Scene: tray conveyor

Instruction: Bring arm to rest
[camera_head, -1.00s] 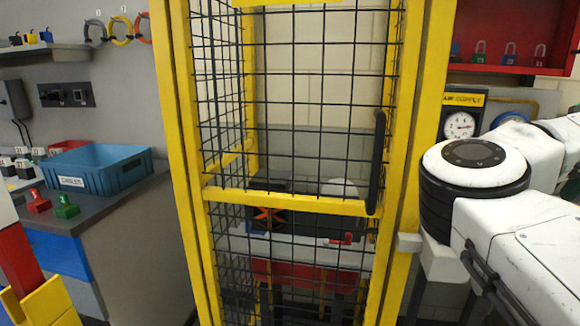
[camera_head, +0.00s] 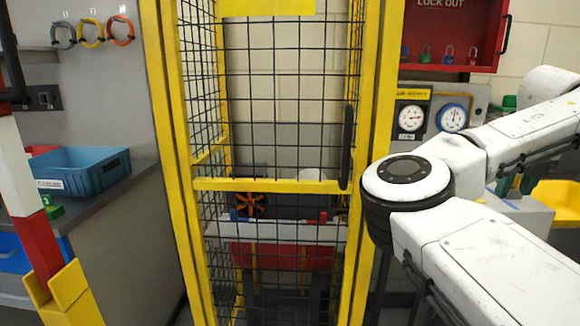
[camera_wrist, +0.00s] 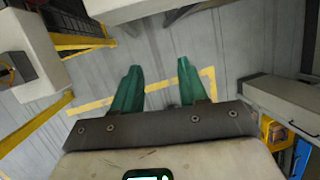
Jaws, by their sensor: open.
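In the wrist view my gripper (camera_wrist: 160,72) is open, its two green fingers apart with nothing between them. It is above a grey floor (camera_wrist: 225,60) marked with a yellow line. In the head view my white arm (camera_head: 480,250) reaches in from the right with its elbow bent. My gripper is outside the head view.
A yellow-framed mesh cage (camera_head: 270,184) stands close in front, beside my elbow. A blue bin (camera_head: 95,175) sits on the counter at left. A red and white post (camera_head: 30,220) stands at front left. Two gauges (camera_head: 452,117) and a red lockout cabinet (camera_head: 450,30) are behind my arm.

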